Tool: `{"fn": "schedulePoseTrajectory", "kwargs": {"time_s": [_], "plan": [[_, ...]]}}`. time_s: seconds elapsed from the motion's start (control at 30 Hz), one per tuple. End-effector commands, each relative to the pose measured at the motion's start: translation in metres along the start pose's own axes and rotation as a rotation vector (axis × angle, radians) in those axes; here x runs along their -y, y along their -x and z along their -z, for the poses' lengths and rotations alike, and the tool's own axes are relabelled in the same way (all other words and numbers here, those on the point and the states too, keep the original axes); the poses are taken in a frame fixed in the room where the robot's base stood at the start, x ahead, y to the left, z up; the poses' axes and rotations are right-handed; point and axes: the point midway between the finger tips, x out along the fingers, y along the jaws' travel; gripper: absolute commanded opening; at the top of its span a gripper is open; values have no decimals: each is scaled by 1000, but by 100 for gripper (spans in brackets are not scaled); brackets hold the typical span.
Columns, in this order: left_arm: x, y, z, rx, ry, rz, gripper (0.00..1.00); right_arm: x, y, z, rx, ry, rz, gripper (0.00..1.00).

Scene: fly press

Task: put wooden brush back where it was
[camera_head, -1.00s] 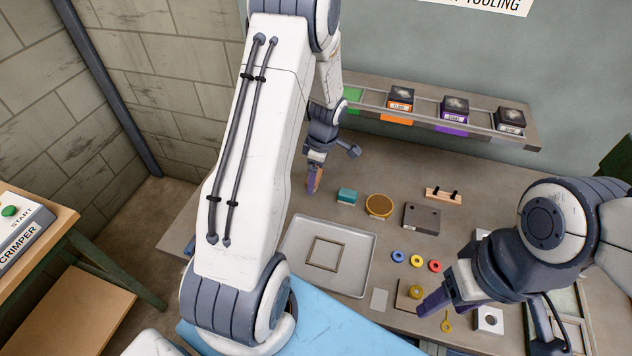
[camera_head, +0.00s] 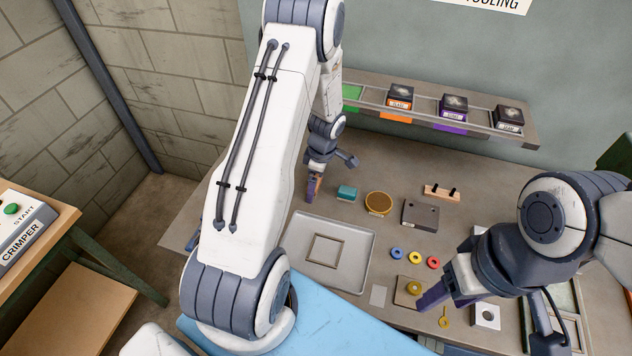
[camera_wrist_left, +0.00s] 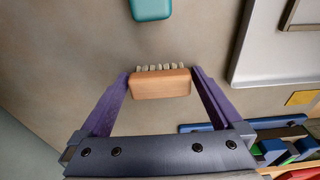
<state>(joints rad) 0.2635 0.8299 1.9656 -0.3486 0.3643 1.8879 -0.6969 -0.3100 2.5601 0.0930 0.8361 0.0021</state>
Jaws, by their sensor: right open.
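The wooden brush (camera_wrist_left: 160,84) is a light orange-brown block with pale bristles on its far side in the left wrist view. My left gripper (camera_head: 313,192) is shut on it, with a purple finger at each end. In the head view the brush (camera_head: 319,184) shows only as a small orange patch between the fingers, over the bench left of the teal block (camera_head: 347,192). Whether it touches the bench is unclear. My right gripper (camera_head: 434,297) is open, close to the wooden plate (camera_head: 405,291) with a brass ring.
A grey tray (camera_head: 357,272) with a square frame lies in front of the brush. A round brown-topped tin (camera_head: 378,203), a grey block (camera_head: 420,215) and several coloured rings stand to the right. A shelf (camera_head: 470,124) with boxes runs along the back. The bench behind the teal block is clear.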

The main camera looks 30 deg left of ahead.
Motion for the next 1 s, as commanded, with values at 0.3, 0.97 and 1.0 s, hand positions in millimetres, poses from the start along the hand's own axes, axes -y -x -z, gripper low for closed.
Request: {"fn": "schedulePoseTrajectory", "kwargs": {"time_s": [0.3, 0.97, 1.0], "plan": [[-1, 29, 0, 0, 1, -6, 100, 0, -6, 0, 0, 0, 0, 59], [0, 124, 0, 0, -4, 0, 100, -2, -26, -1, 0, 1, 0, 59], [1, 126, -3, 1, -20, -2, 100, -2, -26, -1, 0, 1, 0, 59]]}}
